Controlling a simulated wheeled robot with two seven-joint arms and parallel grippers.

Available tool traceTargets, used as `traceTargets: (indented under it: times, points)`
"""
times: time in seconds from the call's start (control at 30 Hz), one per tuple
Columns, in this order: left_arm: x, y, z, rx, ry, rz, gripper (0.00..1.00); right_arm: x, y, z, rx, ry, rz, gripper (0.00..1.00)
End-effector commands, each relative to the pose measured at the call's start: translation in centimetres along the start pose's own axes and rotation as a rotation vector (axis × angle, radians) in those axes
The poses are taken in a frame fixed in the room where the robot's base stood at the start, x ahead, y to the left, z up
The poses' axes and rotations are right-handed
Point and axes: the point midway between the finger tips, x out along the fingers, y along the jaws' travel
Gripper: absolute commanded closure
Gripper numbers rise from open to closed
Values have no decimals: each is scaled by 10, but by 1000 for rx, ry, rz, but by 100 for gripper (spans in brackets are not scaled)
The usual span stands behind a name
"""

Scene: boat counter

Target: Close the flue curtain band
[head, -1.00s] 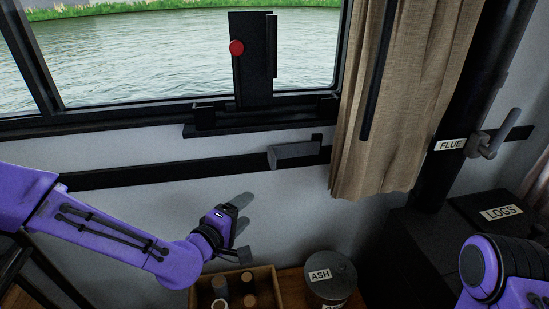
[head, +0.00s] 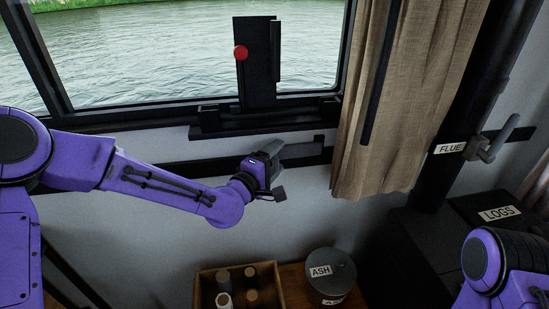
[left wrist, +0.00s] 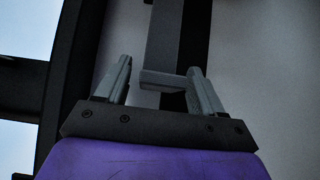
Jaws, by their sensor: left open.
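A beige curtain (head: 385,110) hangs right of the window, with a dark strip (head: 375,80) down its front. A dark horizontal band (head: 205,166) runs along the wall under the window. A grey bar (head: 300,150) sits on it, left of the curtain; my gripper partly covers it. The grey bar also shows in the left wrist view (left wrist: 164,45), its end between the fingertips. My left gripper (head: 274,163) is open, its fingers on either side of the bar; I cannot tell whether they touch it. My right gripper is outside the views.
A dark flue pipe (head: 470,90) with a FLUE label (head: 450,148) and a grey lever (head: 497,138) stands right of the curtain. Below are a wooden crate (head: 202,290) with several cylinders, an ASH tin (head: 332,280) and a LOGS box (head: 480,212).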

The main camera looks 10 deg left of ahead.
Motion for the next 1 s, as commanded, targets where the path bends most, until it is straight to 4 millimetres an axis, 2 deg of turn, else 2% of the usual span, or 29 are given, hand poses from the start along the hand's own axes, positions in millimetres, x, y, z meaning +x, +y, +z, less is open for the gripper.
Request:
traceTargets:
  times: [0.07,0.2,0.27,0.67,1.0]
  points:
    - [0,0,0,0,0,0,35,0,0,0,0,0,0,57]
    - [0,0,0,0,0,0,81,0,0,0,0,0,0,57]
    - [0,0,0,0,0,0,100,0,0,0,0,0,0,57]
    - [-6,-1,10,3,68,0,100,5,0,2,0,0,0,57]
    - [-21,-4,39,5,338,0,100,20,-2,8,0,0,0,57]
